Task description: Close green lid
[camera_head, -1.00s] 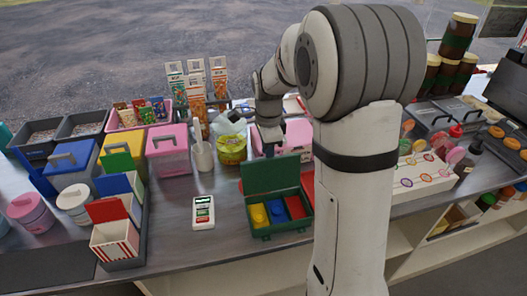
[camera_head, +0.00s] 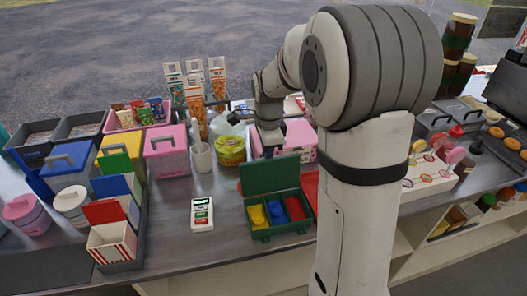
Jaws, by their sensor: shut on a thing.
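The green box (camera_head: 283,233) stands near the front edge of the counter, with yellow, blue and red compartments inside. Its green lid (camera_head: 270,174) is open and stands up at the back of the box. My gripper (camera_head: 268,148) points down at the lid's top edge, near its middle. It is shut on the lid there. The fingertips are small and partly hidden, so their exact hold is hard to see.
A pink box (camera_head: 299,137) stands close behind the lid. A red piece (camera_head: 310,185) lies just right of the box. A white card device (camera_head: 202,214) lies to the left. The counter between them is clear.

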